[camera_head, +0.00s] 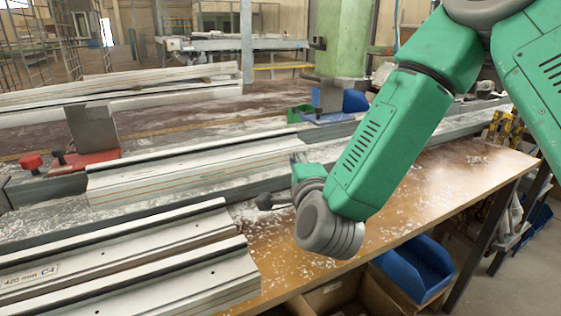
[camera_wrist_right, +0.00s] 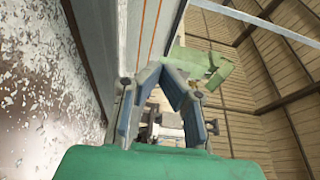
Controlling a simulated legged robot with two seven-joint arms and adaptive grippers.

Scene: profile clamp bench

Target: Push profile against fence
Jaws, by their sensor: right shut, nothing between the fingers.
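The profile (camera_head: 190,170), a long white bar with thin orange lines, lies along the bench in the head view. It also fills the upper middle of the right wrist view (camera_wrist_right: 150,32). My left gripper is not in view. Which edge is the fence is unclear.
A red clamp (camera_head: 90,155) and a blue clamp (camera_head: 328,116) with upright grey plates stand behind the profile. More white profiles (camera_head: 130,270) lie at the front left. The wooden bench (camera_head: 440,185) is littered with shavings. A blue bin (camera_head: 415,268) sits below its edge.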

